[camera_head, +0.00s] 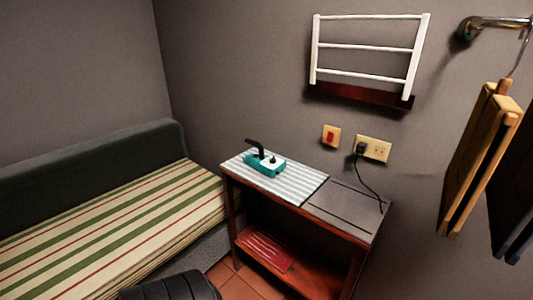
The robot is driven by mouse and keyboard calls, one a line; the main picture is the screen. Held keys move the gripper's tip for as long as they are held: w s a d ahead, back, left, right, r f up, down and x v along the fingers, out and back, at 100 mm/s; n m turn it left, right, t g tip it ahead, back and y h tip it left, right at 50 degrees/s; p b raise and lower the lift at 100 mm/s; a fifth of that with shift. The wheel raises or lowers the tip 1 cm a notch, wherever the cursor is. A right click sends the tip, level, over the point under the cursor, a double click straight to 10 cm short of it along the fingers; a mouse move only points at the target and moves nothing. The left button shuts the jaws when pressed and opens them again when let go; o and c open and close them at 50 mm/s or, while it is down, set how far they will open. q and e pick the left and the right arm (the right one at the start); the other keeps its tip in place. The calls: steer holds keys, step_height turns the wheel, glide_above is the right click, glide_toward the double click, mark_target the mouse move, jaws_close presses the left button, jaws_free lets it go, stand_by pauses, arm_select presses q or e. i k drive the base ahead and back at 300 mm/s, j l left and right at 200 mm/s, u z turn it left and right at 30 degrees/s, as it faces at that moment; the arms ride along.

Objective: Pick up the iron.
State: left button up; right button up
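The iron (264,167) has a teal body with a black handle on top. It rests on a grey-and-white striped cloth (300,187) on the left part of a small wooden table (347,213) against the wall. Neither of my grippers shows in the head view, and nothing is holding the iron.
A bed or sofa with a striped cover (100,225) stands left of the table. A lower shelf holds a red folded cloth (267,250). A black cord (369,180) runs from the wall outlet (374,149) to the table's right part. Wooden hangers (478,160) hang at right.

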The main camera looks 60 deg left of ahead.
mark_target(260, 162)
steer(key=u, duration=1.85)
